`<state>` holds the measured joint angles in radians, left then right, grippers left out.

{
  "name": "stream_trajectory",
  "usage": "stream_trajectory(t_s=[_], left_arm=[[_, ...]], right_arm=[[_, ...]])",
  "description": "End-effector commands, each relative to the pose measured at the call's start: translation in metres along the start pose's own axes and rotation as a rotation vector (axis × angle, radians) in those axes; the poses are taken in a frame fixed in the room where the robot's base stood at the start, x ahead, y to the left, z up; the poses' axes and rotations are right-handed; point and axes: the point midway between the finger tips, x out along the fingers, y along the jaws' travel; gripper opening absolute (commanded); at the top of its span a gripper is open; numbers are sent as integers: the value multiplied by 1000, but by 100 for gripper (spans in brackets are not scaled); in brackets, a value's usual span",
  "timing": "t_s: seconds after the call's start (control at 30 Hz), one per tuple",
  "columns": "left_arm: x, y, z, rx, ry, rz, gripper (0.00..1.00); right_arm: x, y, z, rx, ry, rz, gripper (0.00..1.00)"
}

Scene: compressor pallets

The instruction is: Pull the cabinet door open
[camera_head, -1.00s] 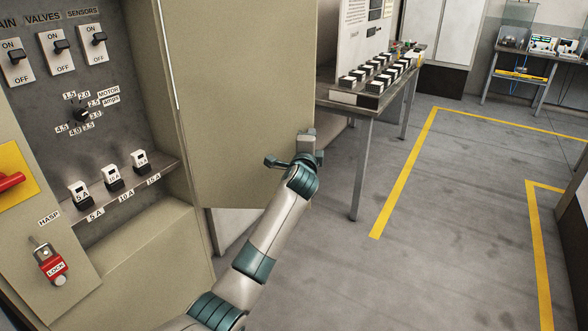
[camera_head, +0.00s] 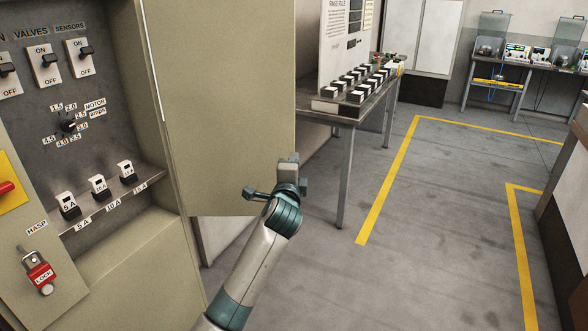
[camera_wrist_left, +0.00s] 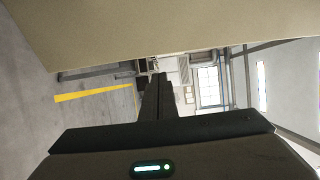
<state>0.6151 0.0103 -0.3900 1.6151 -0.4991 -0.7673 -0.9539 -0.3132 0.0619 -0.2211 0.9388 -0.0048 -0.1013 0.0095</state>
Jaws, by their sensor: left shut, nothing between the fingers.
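The beige cabinet door (camera_head: 220,100) stands swung open to the right of the cabinet, its inner face toward me. In the left wrist view the door (camera_wrist_left: 150,28) fills the top. My left gripper (camera_head: 288,165) is at the door's lower right corner, overlapping its edge in the head view; I cannot tell whether it touches. In the left wrist view the left gripper's fingers (camera_wrist_left: 157,92) are together with nothing between them, below the door panel. The cabinet (camera_head: 110,130) is open at the left, with switches, a dial and breakers inside. My right gripper is out of view.
A table (camera_head: 345,112) with rows of small black-and-white blocks stands behind the door. A red lock (camera_head: 40,276) hangs on the cabinet's front. Grey floor (camera_head: 420,220) with yellow lines lies clear to the right. A workbench (camera_head: 520,70) stands at the back.

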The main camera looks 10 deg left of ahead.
Motion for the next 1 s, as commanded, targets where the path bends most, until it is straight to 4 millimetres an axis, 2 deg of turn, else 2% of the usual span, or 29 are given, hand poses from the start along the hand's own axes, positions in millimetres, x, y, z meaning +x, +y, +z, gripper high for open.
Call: stream_trajectory(t_s=[0.1, 0.23, 0.4, 0.73, 0.87, 0.97, 1.0], left_arm=[[-13, 1, -2, -1, 1, -1, 0], [-20, 0, -3, -1, 0, 0, 0], [-23, 0, -3, 0, 0, 0, 0], [-23, 4, -3, -5, 1, 6, 0], [-23, 27, -3, -27, 9, 35, 0], [-24, 61, -3, -65, 18, 78, 0], [-26, 79, -2, -86, 22, 100, 0]], right_arm=[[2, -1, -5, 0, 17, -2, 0], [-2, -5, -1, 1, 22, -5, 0], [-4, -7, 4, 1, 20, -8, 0], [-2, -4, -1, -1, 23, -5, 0], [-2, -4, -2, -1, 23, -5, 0], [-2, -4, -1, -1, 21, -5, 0], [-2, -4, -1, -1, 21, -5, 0]])
